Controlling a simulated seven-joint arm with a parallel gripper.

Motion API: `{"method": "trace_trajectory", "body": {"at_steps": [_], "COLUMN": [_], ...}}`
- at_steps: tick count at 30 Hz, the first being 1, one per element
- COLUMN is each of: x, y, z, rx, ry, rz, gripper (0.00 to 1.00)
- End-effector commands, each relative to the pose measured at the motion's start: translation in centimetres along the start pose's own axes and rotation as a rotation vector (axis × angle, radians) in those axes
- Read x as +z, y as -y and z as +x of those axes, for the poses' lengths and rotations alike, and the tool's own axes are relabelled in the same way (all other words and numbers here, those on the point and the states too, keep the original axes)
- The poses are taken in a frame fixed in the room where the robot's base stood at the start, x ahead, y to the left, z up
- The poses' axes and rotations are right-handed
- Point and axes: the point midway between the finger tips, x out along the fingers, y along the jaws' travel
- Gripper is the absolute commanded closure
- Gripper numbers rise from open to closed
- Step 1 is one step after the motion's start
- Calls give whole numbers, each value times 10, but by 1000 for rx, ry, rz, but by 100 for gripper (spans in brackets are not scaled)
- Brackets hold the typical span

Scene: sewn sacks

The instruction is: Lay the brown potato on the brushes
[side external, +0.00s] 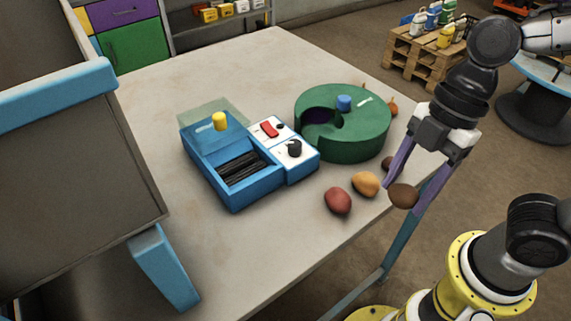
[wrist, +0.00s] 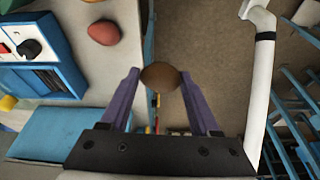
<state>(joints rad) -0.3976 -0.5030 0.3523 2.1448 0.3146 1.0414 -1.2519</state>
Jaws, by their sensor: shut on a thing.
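The brown potato (side external: 403,196) is held between the purple fingers of my gripper (side external: 402,194), off the table's right edge in the side view. In the wrist view the potato (wrist: 160,77) sits between the fingertips with floor behind it. The brushes (side external: 242,167) are dark rollers in the open bay of a blue machine, left of my gripper and well apart from it. They show partly at the left of the wrist view (wrist: 38,80). Nothing lies on them.
A red potato (side external: 338,200), a yellow potato (side external: 366,184) and a partly hidden dark one (side external: 387,162) lie near the table edge. A green drum (side external: 360,140) stands behind them. The machine has a raised clear lid, a yellow knob (side external: 219,121) and a white control panel (side external: 284,142).

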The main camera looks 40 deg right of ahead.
Motion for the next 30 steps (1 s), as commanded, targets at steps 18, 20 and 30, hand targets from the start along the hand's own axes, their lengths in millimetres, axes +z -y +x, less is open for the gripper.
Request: {"method": "trace_trajectory", "body": {"at_steps": [18, 20, 30], "x": [-73, -75, -89], "y": [-153, -158, -196], "z": [-38, -35, -1], "rx": [133, 128, 108], "ry": [-19, -14, 0], "rz": [305, 306, 310], "gripper": [91, 91, 91]}}
